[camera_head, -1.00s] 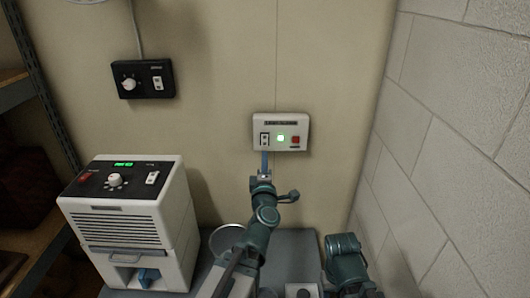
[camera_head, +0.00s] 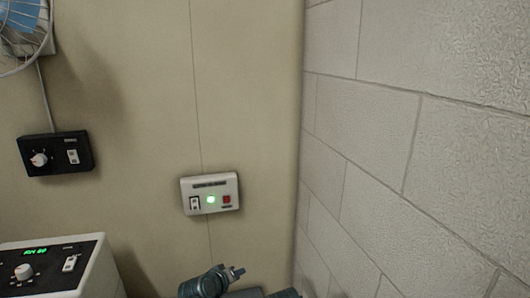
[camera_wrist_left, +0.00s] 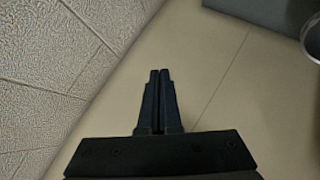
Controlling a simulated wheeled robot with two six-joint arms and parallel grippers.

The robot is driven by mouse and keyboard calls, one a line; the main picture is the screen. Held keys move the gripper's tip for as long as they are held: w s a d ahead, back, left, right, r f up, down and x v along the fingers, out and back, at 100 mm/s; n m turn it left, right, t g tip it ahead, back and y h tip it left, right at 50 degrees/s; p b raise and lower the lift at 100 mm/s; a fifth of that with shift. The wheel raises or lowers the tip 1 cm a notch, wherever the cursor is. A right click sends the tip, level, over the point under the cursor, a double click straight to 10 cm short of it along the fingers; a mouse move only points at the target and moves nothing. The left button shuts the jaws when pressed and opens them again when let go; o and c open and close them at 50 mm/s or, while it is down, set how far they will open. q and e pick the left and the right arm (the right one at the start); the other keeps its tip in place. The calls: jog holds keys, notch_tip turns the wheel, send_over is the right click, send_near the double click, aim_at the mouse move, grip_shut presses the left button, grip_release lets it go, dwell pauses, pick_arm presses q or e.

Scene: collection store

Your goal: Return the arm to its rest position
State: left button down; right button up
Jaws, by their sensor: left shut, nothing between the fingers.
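My left arm shows only at the bottom edge of the head view, its dark teal end (camera_head: 207,284) low and well below the wall control box. In the left wrist view, my left gripper (camera_wrist_left: 159,72) has its two dark fingers together with nothing between them. It is clear of the walls as far as I can see. My right gripper cannot be made out in either view.
A white control box (camera_head: 210,194) with a lit green lamp is on the beige wall. A black control box (camera_head: 55,153), a fan (camera_head: 22,30) and a white machine (camera_head: 95,270) are at left. A block wall (camera_head: 400,140) bounds the right.

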pick_arm(q)
jog(key=s+a+f+m+g+y, duration=0.2)
jog(key=s+a+f+g, duration=0.25)
jog(key=s, duration=0.25)
jog(key=s+a+f+m+g+y, duration=0.2)
jog(key=s+a+f+m+g, duration=0.15)
jog(key=s+f+g, duration=0.35)
jog(key=s+d+r+m+p, duration=0.1)
jog(key=s+d+r+p, duration=0.2)
jog(key=d+r+p, duration=0.2)
jog(key=s+d+r+m+y+p, duration=0.1)
jog(key=s+d+r+m+p, duration=0.1)
jog(key=d+r+p, duration=0.3)
notch_tip(320, 180, up, 3)
jog(key=shift+s+d+r+t+y+p, duration=0.1)
jog(key=shift+s+d+t+y+p, duration=0.3)
jog(key=shift+s+p, duration=0.45)
jog(key=shift+a, duration=0.1)
